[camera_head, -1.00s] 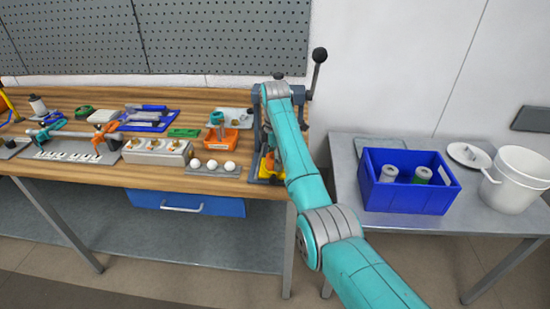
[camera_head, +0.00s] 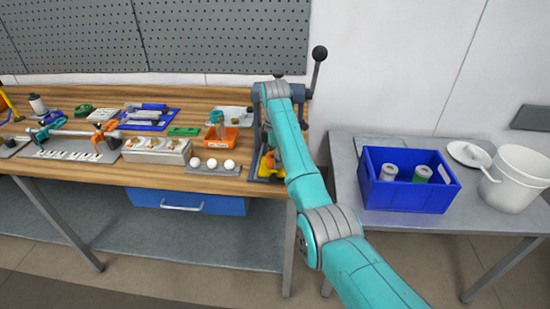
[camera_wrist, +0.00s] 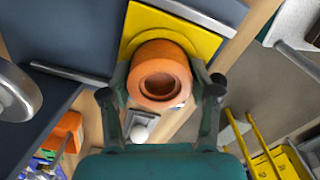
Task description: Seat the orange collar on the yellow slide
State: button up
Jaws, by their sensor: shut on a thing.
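The orange collar (camera_wrist: 160,55) is a short round sleeve with a hole through its middle. In the wrist view my gripper (camera_wrist: 161,80) is shut on it, one finger on each side. The collar's far end overlaps the yellow slide (camera_wrist: 208,40), a flat plate beyond it. I cannot tell whether the collar touches the slide or hangs just off it. In the head view a yellow part of the slide (camera_head: 265,170) shows at the foot of the dark press at the bench's right end. My arm hides the gripper and most of the collar there.
The dark press has a black-knobbed lever (camera_head: 317,75) rising beside my arm. An orange tray (camera_head: 222,139) and a rack with white balls (camera_head: 212,170) stand to its left. A blue crate (camera_head: 410,197) and a white bucket (camera_head: 517,180) stand on the right table.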

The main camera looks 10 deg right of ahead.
jog(key=o, duration=1.4)
